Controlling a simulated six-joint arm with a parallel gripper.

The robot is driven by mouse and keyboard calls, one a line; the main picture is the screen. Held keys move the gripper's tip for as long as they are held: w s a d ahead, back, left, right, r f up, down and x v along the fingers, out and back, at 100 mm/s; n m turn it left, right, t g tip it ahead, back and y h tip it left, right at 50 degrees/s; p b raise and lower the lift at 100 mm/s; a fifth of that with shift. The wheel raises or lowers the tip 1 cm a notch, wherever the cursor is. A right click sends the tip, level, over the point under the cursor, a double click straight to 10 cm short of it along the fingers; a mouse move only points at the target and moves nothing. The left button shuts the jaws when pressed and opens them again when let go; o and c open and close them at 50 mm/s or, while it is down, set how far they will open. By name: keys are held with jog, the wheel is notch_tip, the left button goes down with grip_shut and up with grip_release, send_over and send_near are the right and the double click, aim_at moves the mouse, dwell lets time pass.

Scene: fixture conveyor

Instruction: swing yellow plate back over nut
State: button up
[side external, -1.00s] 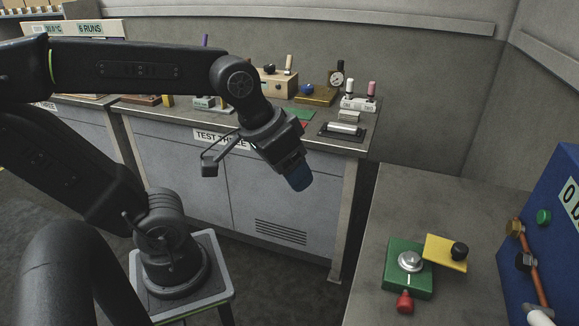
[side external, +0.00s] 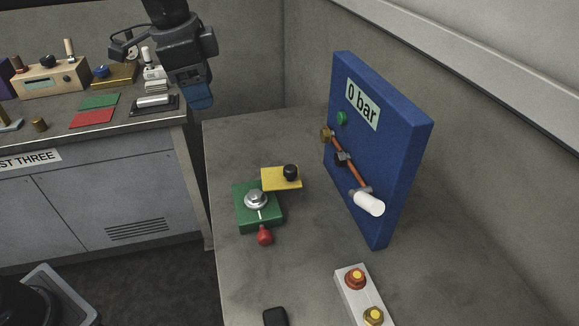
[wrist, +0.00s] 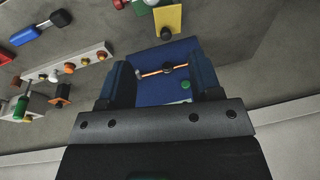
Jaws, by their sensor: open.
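The yellow plate (side external: 272,180) sticks out to the upper right of a green block (side external: 242,218) in the side view, with a black knob (side external: 291,172) near its far end. The silver nut (side external: 256,197) on the block is uncovered, beside the plate. A red-knobbed lever (side external: 265,236) points off the block's front. My gripper (side external: 199,97) is high and to the upper left of the plate, apart from it. In the wrist view its blue fingers (wrist: 163,70) are spread and empty, and the yellow plate (wrist: 173,17) shows at the top edge.
A blue panel (side external: 405,140) marked "0 bar" stands right of the plate, with a pipe and white handle (side external: 369,203). A bench with several fixtures (side external: 90,125) stands at left. Grey tabletop around the block is clear.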

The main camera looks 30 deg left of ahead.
jog(key=w+d+f+m+g, duration=0.1)
jog(key=w+d+f+m, duration=0.3)
jog(key=w+d+m, duration=0.3)
jog(key=m+g, duration=0.1)
jog(key=m, duration=0.2)
send_over(290, 167)
notch_tip(290, 167, down, 5)
jog(key=shift+y, duration=0.3)
notch_tip(290, 167, down, 14)
jog(key=shift+r, duration=0.15)
jog(key=shift+c, duration=0.3)
grip_shut()
